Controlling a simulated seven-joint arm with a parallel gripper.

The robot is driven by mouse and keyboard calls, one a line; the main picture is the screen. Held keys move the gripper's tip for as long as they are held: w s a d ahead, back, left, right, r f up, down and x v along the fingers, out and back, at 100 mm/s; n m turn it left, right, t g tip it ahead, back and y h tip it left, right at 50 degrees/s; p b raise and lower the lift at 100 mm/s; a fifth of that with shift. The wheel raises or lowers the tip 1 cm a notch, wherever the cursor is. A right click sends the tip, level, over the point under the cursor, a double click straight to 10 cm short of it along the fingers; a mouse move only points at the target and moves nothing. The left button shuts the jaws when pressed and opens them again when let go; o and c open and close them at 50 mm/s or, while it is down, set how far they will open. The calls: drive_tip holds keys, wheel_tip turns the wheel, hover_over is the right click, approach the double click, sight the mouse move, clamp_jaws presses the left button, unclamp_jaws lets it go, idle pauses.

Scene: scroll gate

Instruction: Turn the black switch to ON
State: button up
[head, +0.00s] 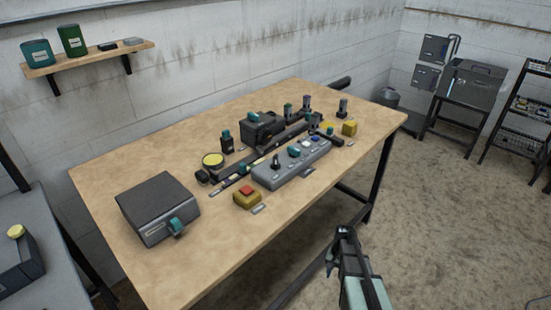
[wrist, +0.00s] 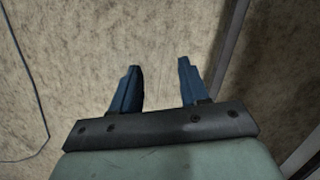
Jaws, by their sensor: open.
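A black switch (head: 276,161) stands on the left part of a grey control panel (head: 263,180) on the wooden table. Its ON and OFF marks are too small to read. A teal knob (head: 294,152) and small buttons sit to its right on the same panel. My gripper (head: 341,246) is off the table's front edge, in front of and to the right of the panel, apart from everything. The wrist view shows my gripper (wrist: 159,68) with two blue fingers spread and nothing between them, over the floor. The switch is not in the wrist view.
The wooden table (head: 120,185) also bears a dark box (head: 157,208) with a teal knob, a yellow box with a red button (head: 247,197), a yellow block (head: 349,128) and a black rail (head: 290,132) with several upright handles behind the panel.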

drive_tip(key=w+d+r+m+t, duration=0.1)
drive_tip(key=w+d+r+m, duration=0.1)
drive_tip(key=w+d+r, duration=0.7)
drive_tip(key=w+d+r+m+t, duration=0.25)
drive_tip(key=w+r, duration=0.55)
drive_tip(key=w, duration=0.4)
drive_tip(key=w+d+r+m+t, duration=0.1)
drive_tip(key=w+d+r, duration=0.5)
drive_tip(key=r, duration=0.4)
drive_tip(key=w+d+r+m+t, duration=0.1)
drive_tip(key=w+d+r, duration=0.45)
drive_tip(key=r, duration=0.45)
drive_tip(key=s+a+r+n+g+h, duration=0.15)
drive_tip(key=a+r+n, duration=0.25)
drive_tip(key=a+r, duration=1.1)
drive_tip(key=s+a+r+n+g+y, duration=0.1)
drive_tip(key=s+a+r+n, duration=0.25)
drive_tip(key=a+r, duration=1.15)
drive_tip(key=n, duration=0.5)
hover_over(276, 160)
wheel_tip(276, 160, down, 10)
wheel_tip(276, 160, down, 13)
drive_tip(key=shift+w, duration=0.15)
drive_tip(key=shift+c, duration=0.3)
clamp_jaws()
